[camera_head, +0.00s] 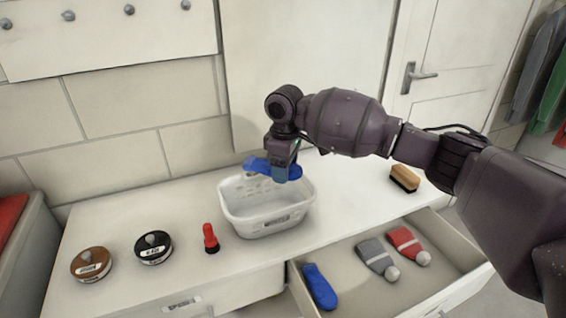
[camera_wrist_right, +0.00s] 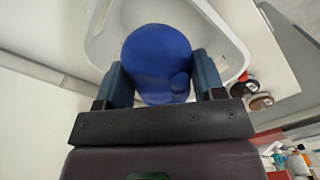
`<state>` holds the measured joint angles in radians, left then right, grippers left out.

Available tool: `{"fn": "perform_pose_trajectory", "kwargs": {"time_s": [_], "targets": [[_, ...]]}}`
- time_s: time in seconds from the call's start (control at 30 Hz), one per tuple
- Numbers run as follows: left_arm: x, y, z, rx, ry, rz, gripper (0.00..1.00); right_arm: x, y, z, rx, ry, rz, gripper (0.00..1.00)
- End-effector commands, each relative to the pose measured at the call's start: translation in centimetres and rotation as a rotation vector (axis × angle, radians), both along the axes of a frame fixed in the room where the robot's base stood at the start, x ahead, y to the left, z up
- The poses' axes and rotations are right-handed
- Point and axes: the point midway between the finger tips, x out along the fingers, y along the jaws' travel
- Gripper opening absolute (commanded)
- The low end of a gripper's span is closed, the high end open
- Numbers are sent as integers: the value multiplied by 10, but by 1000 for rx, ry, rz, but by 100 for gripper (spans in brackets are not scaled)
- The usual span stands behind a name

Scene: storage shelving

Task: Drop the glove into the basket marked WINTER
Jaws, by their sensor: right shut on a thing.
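My right gripper (camera_head: 284,172) is shut on a blue glove (camera_head: 258,165), held above the far side of the white basket (camera_head: 268,229). In the right wrist view the glove (camera_wrist_right: 157,55) sits between the two fingers of the gripper (camera_wrist_right: 163,76), with the basket (camera_wrist_right: 97,48) below and around it. The basket stands upright on the counter with a label on its front; the lettering is too small to read surely. The basket's visible inside looks empty. My left gripper is not in view.
An open drawer (camera_head: 345,286) in front holds a blue item (camera_head: 319,287), a grey hat (camera_head: 374,254) and a red hat (camera_head: 405,242). A brown tin (camera_head: 92,264), a black tin (camera_head: 153,248) and a red-black item (camera_head: 210,238) stand left; a brush (camera_head: 405,178) lies right.

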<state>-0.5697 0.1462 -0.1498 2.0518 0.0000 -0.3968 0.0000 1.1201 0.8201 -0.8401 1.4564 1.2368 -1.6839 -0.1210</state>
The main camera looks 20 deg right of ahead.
Motion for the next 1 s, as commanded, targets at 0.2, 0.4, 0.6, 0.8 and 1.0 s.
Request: {"fn": "perform_pose_trajectory", "kwargs": {"time_s": [0.2,0.4,0.6,0.8,1.0], "targets": [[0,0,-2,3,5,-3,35,0,0,-3,1,-2,1,35],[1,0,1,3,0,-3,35,0,0,-3,0,-3,1,66],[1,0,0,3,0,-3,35,0,0,-3,0,-1,1,93],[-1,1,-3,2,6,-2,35,0,0,-3,0,-1,1,93],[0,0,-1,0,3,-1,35,0,0,9,0,-4,1,93]]}}
